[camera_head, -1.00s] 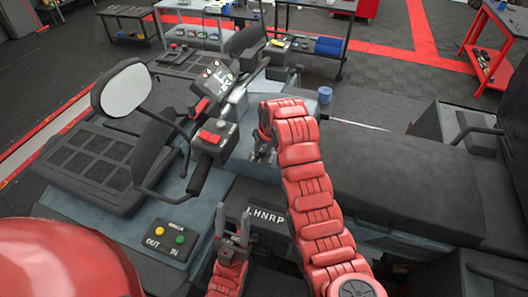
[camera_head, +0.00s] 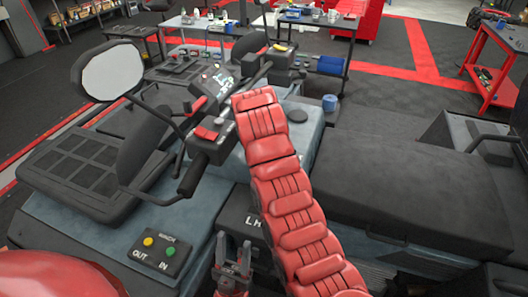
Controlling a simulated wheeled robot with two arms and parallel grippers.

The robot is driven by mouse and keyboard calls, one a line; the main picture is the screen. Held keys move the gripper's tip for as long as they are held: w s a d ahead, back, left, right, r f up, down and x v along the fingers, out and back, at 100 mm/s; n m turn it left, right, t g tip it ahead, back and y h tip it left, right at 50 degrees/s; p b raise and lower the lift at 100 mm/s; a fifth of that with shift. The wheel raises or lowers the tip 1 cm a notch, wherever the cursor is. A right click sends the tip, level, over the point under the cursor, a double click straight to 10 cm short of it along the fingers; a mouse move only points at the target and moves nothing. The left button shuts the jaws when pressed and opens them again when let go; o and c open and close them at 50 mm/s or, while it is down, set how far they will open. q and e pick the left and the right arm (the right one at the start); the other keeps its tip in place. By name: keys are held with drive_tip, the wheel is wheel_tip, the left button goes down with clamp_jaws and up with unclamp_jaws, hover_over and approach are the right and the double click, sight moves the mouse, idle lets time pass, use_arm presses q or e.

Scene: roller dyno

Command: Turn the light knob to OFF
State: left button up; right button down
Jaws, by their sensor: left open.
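I cannot make out a light knob for certain. The handlebar carries a control box (camera_head: 208,142) with a red switch (camera_head: 207,133), and a dash display (camera_head: 214,82) sits beyond it. My left gripper (camera_head: 232,257) is open and empty at the bottom, its dark fingers pointing up, below the handlebar's near grip (camera_head: 192,176). My right arm (camera_head: 280,180) rises from the bottom across the vehicle's middle, and its far end reaches beside the handlebar. Its gripper is hidden behind the arm.
A winch box (camera_head: 163,250) with yellow and green buttons is at lower left. A mirror (camera_head: 110,73) stands at upper left. The black seat (camera_head: 420,185) fills the right. Workbenches line the back.

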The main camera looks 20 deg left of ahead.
idle(0.4)
drive_tip(key=c, duration=0.5)
unclamp_jaws()
